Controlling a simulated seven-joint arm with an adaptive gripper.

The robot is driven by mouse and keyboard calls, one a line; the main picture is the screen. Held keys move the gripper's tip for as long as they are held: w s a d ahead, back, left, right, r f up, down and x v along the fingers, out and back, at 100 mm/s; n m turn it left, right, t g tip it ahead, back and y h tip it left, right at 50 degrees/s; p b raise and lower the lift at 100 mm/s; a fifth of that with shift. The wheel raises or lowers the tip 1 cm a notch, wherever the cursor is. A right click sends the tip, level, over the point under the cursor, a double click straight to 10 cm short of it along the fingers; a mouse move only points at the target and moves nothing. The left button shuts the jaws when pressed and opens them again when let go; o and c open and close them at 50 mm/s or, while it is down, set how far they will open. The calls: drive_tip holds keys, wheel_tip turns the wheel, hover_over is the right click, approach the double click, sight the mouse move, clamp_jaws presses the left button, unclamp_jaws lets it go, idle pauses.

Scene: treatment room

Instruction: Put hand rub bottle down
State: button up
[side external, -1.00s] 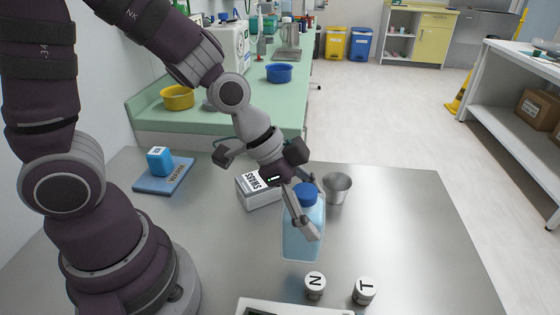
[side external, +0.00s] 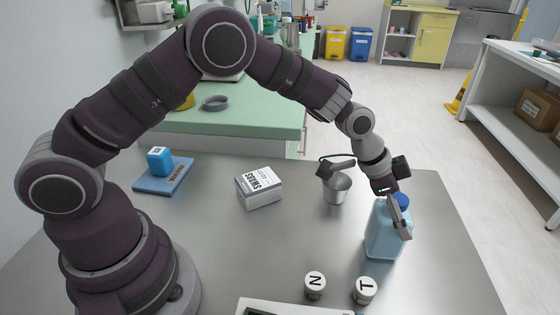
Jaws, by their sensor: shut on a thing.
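The hand rub bottle (side external: 384,236) is light blue and see-through with a blue cap, in the right part of the steel table in the side external view. It looks upright. My gripper (side external: 402,222) is around its upper part, shut on it, and one finger hides part of the cap and the bottle's side. I cannot tell whether the bottle's base touches the table (side external: 240,240) or hangs slightly above it.
A metal cup (side external: 337,190) stands just behind and left of the bottle. A white swabs box (side external: 259,188) is further left. Two round weights, N (side external: 315,285) and T (side external: 364,290), stand in front. A blue cube (side external: 159,161) sits on a blue pad (side external: 164,184). The table's right side is clear.

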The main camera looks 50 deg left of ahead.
drive_tip(key=o, duration=1.2)
drive_tip(key=shift+f, duration=0.1)
drive_tip(key=shift+o, duration=0.2)
drive_tip(key=shift+s+a+r, duration=0.1)
drive_tip(key=shift+r, duration=0.35)
drive_tip(key=v, duration=1.1)
drive_tip(key=s+a+r+n+y, duration=0.2)
drive_tip(key=s+a+n, duration=0.3)
drive_tip(key=s, duration=0.3)
drive_tip(key=s+a+r+n+t+y, duration=0.1)
drive_tip(key=s+a+r+n+y, duration=0.1)
drive_tip(key=s+a+n, duration=0.2)
drive_tip(key=s+a, duration=0.2)
drive_tip(key=s, duration=0.2)
drive_tip(key=shift+s+a+n+y, duration=0.3)
drive_tip(key=shift+s+n+y, duration=0.05)
drive_tip(key=shift+n+y, duration=0.05)
drive_tip(key=shift+r, duration=0.15)
